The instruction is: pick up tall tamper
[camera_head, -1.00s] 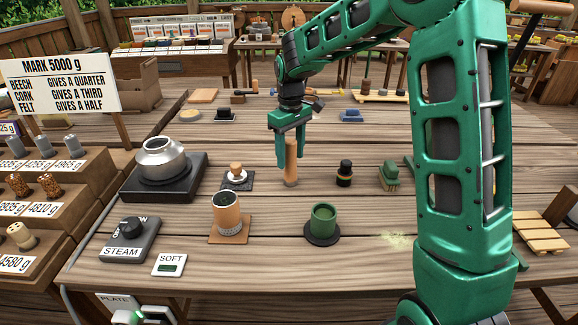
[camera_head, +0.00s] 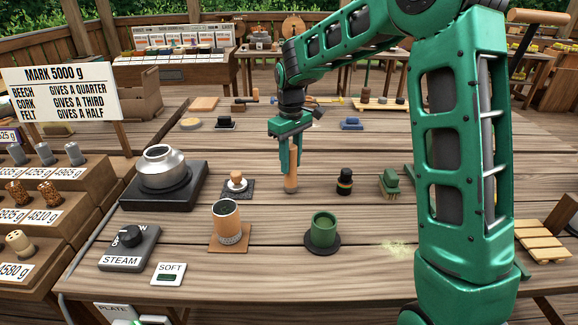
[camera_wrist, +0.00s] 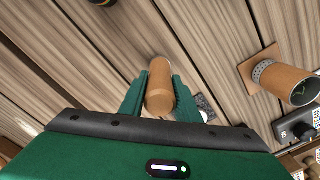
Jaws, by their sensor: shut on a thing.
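The tall tamper (camera_head: 291,180) is an upright, light-brown wooden cylinder near the middle of the table. My gripper (camera_head: 290,160) comes down on it from above, with its green fingers shut around its upper part. The tamper's foot shows below the fingers, at or very near the tabletop; I cannot tell whether it touches. In the wrist view the tamper (camera_wrist: 160,85) sits between both fingertips of my gripper (camera_wrist: 148,95).
A short tamper (camera_head: 237,182) on a dark mat stands just left. A black knob-like piece (camera_head: 344,181) and a green brush (camera_head: 390,182) stand right. In front are a cork-brown cup (camera_head: 227,220) and a green cup (camera_head: 323,230). A silver pot (camera_head: 163,168) is on a black plate at left.

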